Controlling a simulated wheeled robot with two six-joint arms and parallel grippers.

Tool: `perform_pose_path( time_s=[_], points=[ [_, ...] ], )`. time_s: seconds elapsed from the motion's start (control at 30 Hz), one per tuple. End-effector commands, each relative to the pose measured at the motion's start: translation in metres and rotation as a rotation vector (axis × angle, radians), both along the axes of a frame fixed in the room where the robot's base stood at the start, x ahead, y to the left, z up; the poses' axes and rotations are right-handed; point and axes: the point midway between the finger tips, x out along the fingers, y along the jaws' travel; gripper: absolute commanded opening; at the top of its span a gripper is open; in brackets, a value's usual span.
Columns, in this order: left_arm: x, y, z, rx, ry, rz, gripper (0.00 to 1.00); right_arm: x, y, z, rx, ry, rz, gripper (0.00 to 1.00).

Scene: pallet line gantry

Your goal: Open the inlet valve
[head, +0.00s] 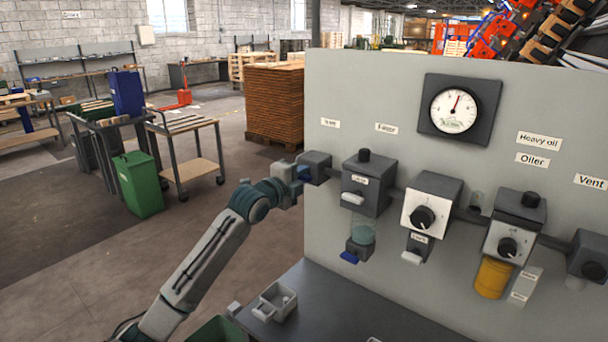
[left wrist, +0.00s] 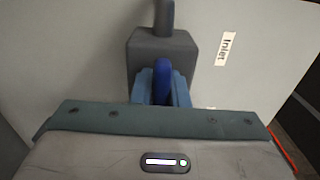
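The inlet valve is a dark grey block (head: 316,165) at the left end of the pipe line on the grey panel. It also shows in the left wrist view (left wrist: 160,48), beside a label reading "Inlet" (left wrist: 224,48). Its blue handle (left wrist: 162,75) points out toward the wrist camera. My left gripper (head: 298,172) is at the valve, partly covering the handle in the head view. In the left wrist view its two light blue fingers (left wrist: 161,92) lie on either side of the handle, close against it. My right gripper is not in view.
To the right along the pipe are a filter unit (head: 367,185), a regulator with a black knob (head: 430,207) and an oiler with a yellow bowl (head: 493,278). A round gauge (head: 454,110) is above. A dark bench (head: 340,305) lies below.

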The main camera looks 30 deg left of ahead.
Motion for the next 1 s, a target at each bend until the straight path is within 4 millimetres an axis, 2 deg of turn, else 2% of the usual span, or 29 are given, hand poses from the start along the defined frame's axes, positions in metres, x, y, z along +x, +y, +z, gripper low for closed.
perform_pose_path(
  time_s=[0.03,0.1,0.47,1.0],
  points=[
    [0.0,0.0,-0.001,0.0,0.001,0.0,0.24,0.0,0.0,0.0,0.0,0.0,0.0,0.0],
    [0.0,0.0,-0.001,-0.001,0.001,0.0,0.34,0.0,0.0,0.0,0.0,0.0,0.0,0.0],
    [-0.004,0.001,-0.001,0.002,-0.001,0.001,0.34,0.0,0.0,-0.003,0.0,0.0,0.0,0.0],
    [-0.073,0.007,-0.004,0.008,0.001,0.002,0.34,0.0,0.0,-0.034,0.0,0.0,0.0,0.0]
  ],
)
